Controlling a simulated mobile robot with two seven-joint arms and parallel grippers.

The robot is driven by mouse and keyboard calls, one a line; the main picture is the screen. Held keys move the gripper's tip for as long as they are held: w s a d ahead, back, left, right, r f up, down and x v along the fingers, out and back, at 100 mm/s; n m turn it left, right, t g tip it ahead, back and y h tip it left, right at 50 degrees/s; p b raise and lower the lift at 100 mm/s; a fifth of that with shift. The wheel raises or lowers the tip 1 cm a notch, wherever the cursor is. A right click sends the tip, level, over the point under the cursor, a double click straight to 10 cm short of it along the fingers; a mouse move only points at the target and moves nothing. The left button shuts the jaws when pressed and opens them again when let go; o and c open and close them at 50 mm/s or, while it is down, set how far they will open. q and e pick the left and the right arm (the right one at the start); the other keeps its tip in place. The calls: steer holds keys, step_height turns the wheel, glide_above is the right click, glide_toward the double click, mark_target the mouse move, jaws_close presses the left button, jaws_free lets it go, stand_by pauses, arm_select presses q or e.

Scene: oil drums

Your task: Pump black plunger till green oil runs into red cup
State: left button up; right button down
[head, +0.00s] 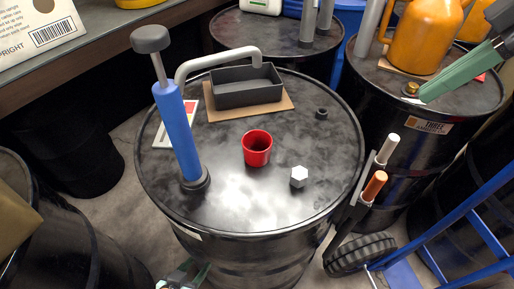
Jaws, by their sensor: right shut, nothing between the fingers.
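The pump has a blue barrel (178,130) standing on the middle black drum. Its dark grey plunger knob (150,39) sits up on a visible grey rod, so the plunger is raised. A grey spout (217,59) bends from the pump's top and ends over a dark rectangular tray. The red cup (257,148) stands upright on the drum top, apart from the spout end. No green oil shows. My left gripper (188,273) is at the bottom edge, below the drum rim, partly cut off, its green fingers apart. My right gripper (424,97) is shut and empty over the right drum, far from the pump.
The dark tray (246,98) rests on a brown board. A white hexagonal nut (299,176) and a small dark cap (321,112) lie on the drum. An orange jug (424,38) stands on the right drum. A blue hand truck (470,215) is at lower right.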

step_height(320, 180, up, 10)
steer(key=p, duration=0.7)
steer(key=shift+s+f+p, duration=0.15)
steer(key=shift+f+p, duration=0.05)
steer(key=shift+p, duration=0.2)
step_height(320, 180, up, 5)
steer(key=p, duration=0.2)
steer(key=shift+p, duration=0.4)
